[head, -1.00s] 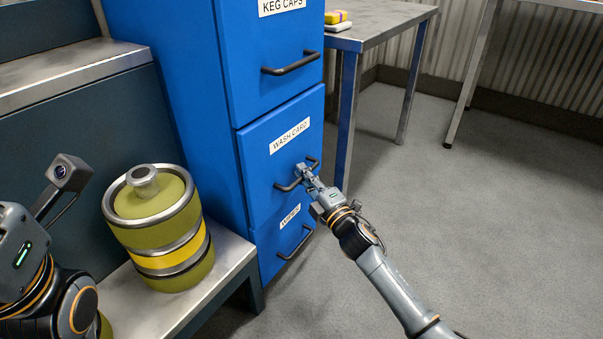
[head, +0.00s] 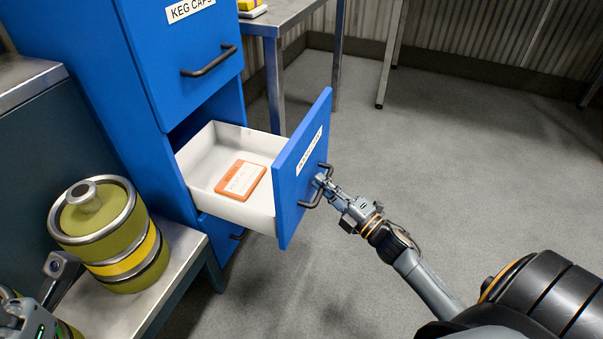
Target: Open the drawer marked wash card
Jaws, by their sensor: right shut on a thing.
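The wash card drawer (head: 304,180) stands pulled well out of the blue cabinet (head: 110,60). Its label is seen at a steep angle and is hard to read now. Inside its white tray (head: 203,140) lies an orange and white card (head: 241,180). My right gripper (head: 325,182) is shut on the drawer's black handle (head: 312,198). My left arm shows only in part at the lower left corner, and its fingers are out of view.
The keg caps drawer (head: 195,50) above is shut. An olive keg with a yellow band (head: 122,262) stands on a metal bench (head: 180,262) at left. A metal table (head: 285,15) stands behind. The floor at right is clear.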

